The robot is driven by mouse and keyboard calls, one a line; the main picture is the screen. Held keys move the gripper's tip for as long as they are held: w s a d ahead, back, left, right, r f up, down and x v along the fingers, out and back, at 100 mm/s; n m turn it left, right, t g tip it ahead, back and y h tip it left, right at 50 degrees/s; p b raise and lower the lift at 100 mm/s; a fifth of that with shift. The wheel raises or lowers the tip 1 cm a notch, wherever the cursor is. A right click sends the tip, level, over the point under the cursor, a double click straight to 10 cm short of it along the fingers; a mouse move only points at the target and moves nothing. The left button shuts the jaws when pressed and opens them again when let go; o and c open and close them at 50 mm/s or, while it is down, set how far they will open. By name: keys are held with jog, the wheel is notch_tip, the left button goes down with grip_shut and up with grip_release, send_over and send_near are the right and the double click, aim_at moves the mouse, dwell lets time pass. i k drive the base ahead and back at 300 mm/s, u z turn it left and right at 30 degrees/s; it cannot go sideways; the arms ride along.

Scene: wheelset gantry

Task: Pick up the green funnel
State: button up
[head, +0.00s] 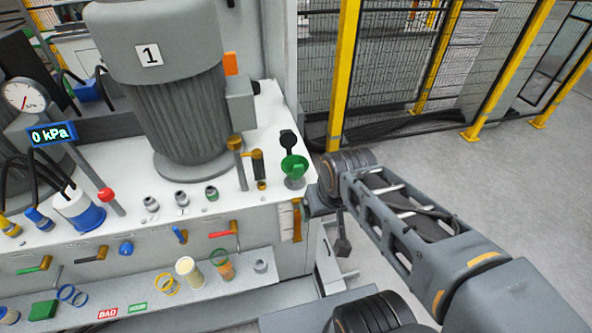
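The green funnel (294,166) stands upright, mouth up, at the right end of the white machine top. Its lower end is in a grey fitting, with a raised black round cap just behind it. My arm reaches in from the lower right, and its wrist is just right of the funnel. My gripper (342,242) shows only as a small dark part below the wrist, beside the machine's right side and apart from the funnel. The wrist and arm hide most of it, so its fingers cannot be made out.
A large grey motor marked 1 (180,100) stands left of the funnel. Brass-topped fittings (258,168) rise close by. A front shelf (205,283) holds rings, cups and small parts. Yellow-posted fencing (345,75) stands behind; the floor at right is clear.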

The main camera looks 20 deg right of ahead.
aim_at(295, 166)
jog(key=u, duration=2.2)
jog(key=k, duration=0.85)
jog(key=z, duration=1.25)
jog(key=i, duration=0.5)
